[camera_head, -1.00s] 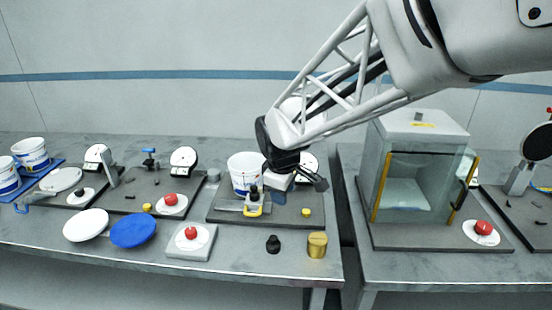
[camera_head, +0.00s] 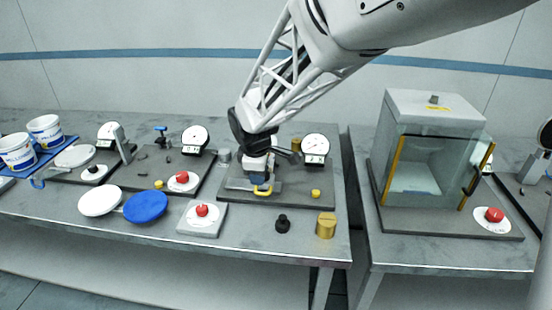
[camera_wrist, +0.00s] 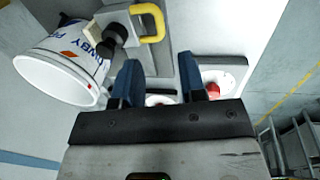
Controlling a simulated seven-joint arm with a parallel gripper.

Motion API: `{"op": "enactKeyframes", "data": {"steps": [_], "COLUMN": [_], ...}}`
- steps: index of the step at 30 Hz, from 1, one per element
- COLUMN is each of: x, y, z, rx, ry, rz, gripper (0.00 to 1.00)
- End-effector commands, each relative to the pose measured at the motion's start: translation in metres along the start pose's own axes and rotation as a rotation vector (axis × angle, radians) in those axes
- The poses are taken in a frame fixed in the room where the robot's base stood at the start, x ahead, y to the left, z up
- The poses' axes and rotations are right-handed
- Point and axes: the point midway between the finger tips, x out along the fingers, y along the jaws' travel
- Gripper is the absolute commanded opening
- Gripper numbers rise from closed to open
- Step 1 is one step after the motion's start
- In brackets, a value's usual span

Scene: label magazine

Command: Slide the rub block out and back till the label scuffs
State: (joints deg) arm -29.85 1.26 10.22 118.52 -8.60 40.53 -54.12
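In the wrist view, the rub block is a pale block with a black round part and a yellow handle (camera_wrist: 152,22), beside a white tub (camera_wrist: 62,62) whose printed label (camera_wrist: 97,48) faces it. I cannot tell whether block and label touch. My gripper (camera_wrist: 158,63) is open, its two blue fingers apart with nothing held between them. The yellow handle lies beyond the fingertips.
The dark base plate (camera_head: 295,198) also carries a dial gauge (camera_head: 315,147) and a small yellow knob (camera_head: 315,193). A red button box (camera_head: 202,212), a black weight (camera_head: 282,223) and a brass weight (camera_head: 326,225) stand in front. A glass-walled cabinet (camera_head: 430,165) stands to the right.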

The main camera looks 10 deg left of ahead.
Motion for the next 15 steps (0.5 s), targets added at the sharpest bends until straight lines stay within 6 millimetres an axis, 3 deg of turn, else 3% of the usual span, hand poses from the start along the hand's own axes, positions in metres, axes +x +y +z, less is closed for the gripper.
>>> {"op": "enactKeyframes", "data": {"steps": [8,15], "x": [0.018,0.045], "y": [0.000,0.000], "z": [0.000,0.000], "rx": [0.000,0.001], "ry": [-0.001,-0.001], "rz": [-0.001,-0.002], "gripper": [0.38,0.38]}}
